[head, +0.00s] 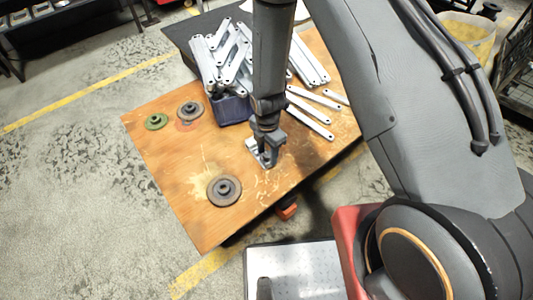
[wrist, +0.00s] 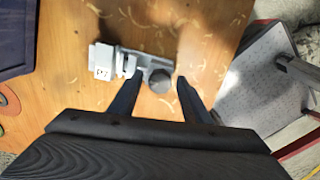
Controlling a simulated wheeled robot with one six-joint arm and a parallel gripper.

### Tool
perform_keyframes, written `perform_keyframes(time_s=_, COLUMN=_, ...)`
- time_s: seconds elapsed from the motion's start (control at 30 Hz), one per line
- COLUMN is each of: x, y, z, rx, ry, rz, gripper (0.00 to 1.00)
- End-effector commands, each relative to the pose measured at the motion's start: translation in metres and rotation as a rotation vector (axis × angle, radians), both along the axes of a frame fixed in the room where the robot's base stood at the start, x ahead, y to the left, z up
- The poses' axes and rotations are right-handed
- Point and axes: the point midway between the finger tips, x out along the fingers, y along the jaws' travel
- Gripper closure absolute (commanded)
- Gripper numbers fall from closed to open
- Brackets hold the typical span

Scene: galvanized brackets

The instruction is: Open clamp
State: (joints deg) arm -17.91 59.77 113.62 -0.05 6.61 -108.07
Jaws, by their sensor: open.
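The clamp is a small grey metal device on the wooden table. In the wrist view the clamp (wrist: 130,64) has a block with a white label at its left and a dark round knob (wrist: 160,81) at its right. In the head view the clamp (head: 254,148) is partly hidden behind my gripper (head: 268,151). In the wrist view my gripper (wrist: 160,95) is open, with one dark finger on each side of the knob. I cannot tell whether either finger touches the knob, or whether the clamp's jaws are apart.
A dark blue bin (head: 232,110) filled with long galvanized brackets (head: 232,55) stands behind the clamp. Several loose brackets (head: 310,112) lie to its right.

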Motion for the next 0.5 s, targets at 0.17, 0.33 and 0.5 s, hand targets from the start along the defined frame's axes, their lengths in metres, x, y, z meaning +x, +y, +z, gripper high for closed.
perform_keyframes(time_s=0.17, x=-0.0001, y=-0.0001, z=0.0000, rx=0.000, ry=0.000, rz=-0.005, gripper=0.56)
perform_keyframes(time_s=0.33, x=-0.0002, y=-0.0002, z=0.0006, rx=0.000, ry=0.000, rz=-0.103, gripper=0.56)
perform_keyframes(time_s=0.5, x=-0.0005, y=-0.0004, z=0.0006, rx=-0.001, ry=0.001, rz=-0.252, gripper=0.56)
